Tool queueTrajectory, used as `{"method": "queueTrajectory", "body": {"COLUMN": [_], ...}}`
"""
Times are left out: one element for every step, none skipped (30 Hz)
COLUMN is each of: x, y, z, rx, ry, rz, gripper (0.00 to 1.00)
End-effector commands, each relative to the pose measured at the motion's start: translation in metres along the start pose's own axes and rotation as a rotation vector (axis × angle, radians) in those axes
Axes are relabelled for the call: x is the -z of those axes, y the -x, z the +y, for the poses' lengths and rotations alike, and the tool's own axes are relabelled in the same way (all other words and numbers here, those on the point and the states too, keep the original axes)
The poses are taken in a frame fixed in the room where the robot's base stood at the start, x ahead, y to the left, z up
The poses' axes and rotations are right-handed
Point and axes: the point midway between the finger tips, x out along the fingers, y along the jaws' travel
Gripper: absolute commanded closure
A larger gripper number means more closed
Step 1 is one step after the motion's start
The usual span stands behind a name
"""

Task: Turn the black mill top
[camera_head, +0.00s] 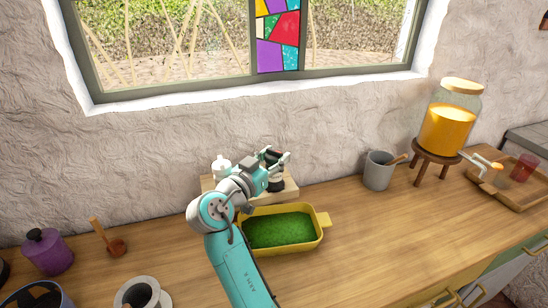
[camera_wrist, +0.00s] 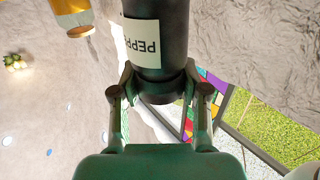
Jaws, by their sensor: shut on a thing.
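The black mill (camera_wrist: 174,28) fills the upper middle of the wrist view. It carries a pale label with upside-down letters that read as part of "PEPPER". My gripper (camera_wrist: 159,88) has one finger on each side of the mill's narrow dark end and is shut on it. In the head view my gripper (camera_head: 277,160) is at the mill, which stands on a light wooden board (camera_head: 291,191) by the wall. The dark lower body of the mill (camera_head: 276,184) shows below the fingers. The gripper partly hides its top.
A white shaker (camera_head: 222,167) stands on the board's left. A yellow dish with green filling (camera_head: 282,231) sits in front. A grey mug (camera_head: 379,170) and a juice dispenser (camera_head: 447,129) stand right. The counter's right front is clear. A purple jar (camera_head: 47,252) stands far left.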

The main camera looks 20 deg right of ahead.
Motion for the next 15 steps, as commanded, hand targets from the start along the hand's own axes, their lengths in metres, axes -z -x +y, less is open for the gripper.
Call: {"method": "queueTrajectory", "body": {"x": [-0.0017,-0.0018,-0.0017,-0.0016,-0.0015,-0.0013,-0.0011,-0.001,-0.001,-0.0009,-0.0008,-0.0007,-0.0007,-0.0007,-0.0007], "y": [-0.0002,-0.0003,-0.0003,-0.0003,-0.0002,-0.0002,-0.0002,-0.0002,-0.0002,-0.0002,-0.0002,0.0,0.0005,0.0015,0.0036], "z": [0.0004,0.0004,0.0004,0.0003,0.0003,0.0003,0.0002,0.0002,0.0002,0.0002,0.0002,0.0001,0.0,-0.0001,-0.0003], "rx": [-0.001,-0.001,-0.001,-0.001,-0.001,0.0,0.0,0.0,0.0,0.0,0.0,0.0,0.001,0.001,0.001], "ry": [0.002,0.003,0.002,0.002,0.002,0.002,0.002,0.002,0.001,0.001,0.001,0.001,0.001,0.001,0.001], "rz": [-0.003,-0.003,-0.003,-0.002,-0.002,-0.002,-0.002,-0.002,-0.001,-0.001,-0.001,-0.001,-0.001,-0.001,-0.001], "gripper": [0.5,0.43,0.33,0.28,0.28,0.28,0.28,0.28,0.28,0.28,0.28,0.28,0.28,0.28,0.28]}}
